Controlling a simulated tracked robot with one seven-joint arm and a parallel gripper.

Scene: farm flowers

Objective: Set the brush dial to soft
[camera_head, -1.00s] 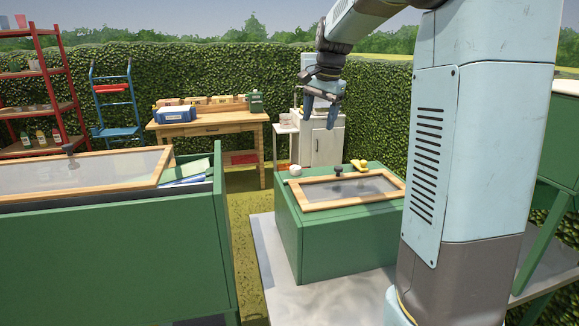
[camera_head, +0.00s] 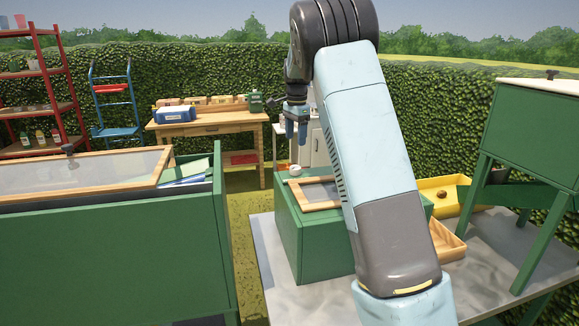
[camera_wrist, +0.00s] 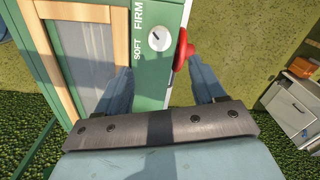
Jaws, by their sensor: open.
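The brush dial (camera_wrist: 158,39) is a white round knob on the green box top, with a short dark mark on its upper-left part. SOFT and FIRM are printed beside it on the left, FIRM higher in the wrist view. A small white round thing at the green box's (camera_head: 300,240) far left corner in the head view appears to be the same dial. My gripper (camera_wrist: 164,82) is open and empty, with its fingers spread to either side below the dial in the wrist view. In the head view my gripper (camera_head: 297,130) hangs pointing down above the box's far edge.
A red rounded part (camera_wrist: 182,48) sits right beside the dial, near my right finger. A wood-framed glass lid (camera_wrist: 119,40) lies to the left. A white cabinet (camera_wrist: 297,105) and a wooden table (camera_head: 208,128) stand beyond. My arm hides much of the green box.

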